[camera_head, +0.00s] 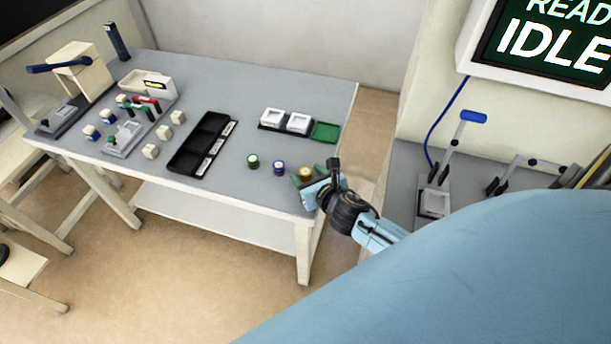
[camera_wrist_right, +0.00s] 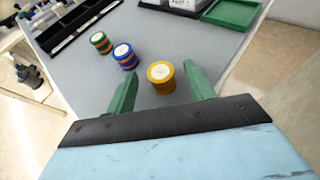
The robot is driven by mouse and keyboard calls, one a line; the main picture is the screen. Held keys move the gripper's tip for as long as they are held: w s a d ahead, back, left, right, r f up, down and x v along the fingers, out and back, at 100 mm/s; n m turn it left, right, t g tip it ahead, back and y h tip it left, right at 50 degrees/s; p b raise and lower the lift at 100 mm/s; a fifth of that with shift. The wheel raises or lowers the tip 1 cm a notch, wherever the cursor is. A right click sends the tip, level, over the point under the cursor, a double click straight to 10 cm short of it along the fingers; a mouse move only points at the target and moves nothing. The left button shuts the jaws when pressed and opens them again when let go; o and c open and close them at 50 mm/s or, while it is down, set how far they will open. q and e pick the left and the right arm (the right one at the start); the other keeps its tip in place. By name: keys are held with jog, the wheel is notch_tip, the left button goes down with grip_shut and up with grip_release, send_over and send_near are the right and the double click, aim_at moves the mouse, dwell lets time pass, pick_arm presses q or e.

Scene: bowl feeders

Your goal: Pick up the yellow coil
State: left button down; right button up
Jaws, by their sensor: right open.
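The yellow coil (camera_head: 306,173) stands on the grey table near its right front corner, at the right end of a short row of coils. In the right wrist view the yellow coil (camera_wrist_right: 161,76) shows a pale top and sits between and just beyond the fingertips. My right gripper (camera_head: 302,178) is open with green fingers, one on each side of the coil's near side. The same gripper (camera_wrist_right: 165,82) holds nothing in the wrist view. My left gripper is not in view.
A blue coil (camera_head: 279,168) and a green coil (camera_head: 252,161) stand left of the yellow one. A black compartment tray (camera_head: 186,158) lies further left. The table's right edge is close to my right gripper.

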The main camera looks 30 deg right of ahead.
aim_at(306, 171)
jog(key=shift+x, duration=0.9)
jog(key=shift+d, duration=0.1)
jog(key=shift+c, duration=0.3)
jog(key=c, duration=1)
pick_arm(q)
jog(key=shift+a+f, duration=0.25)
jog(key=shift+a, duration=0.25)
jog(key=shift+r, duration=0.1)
pick_arm(e)
jog(key=shift+r, duration=0.15)
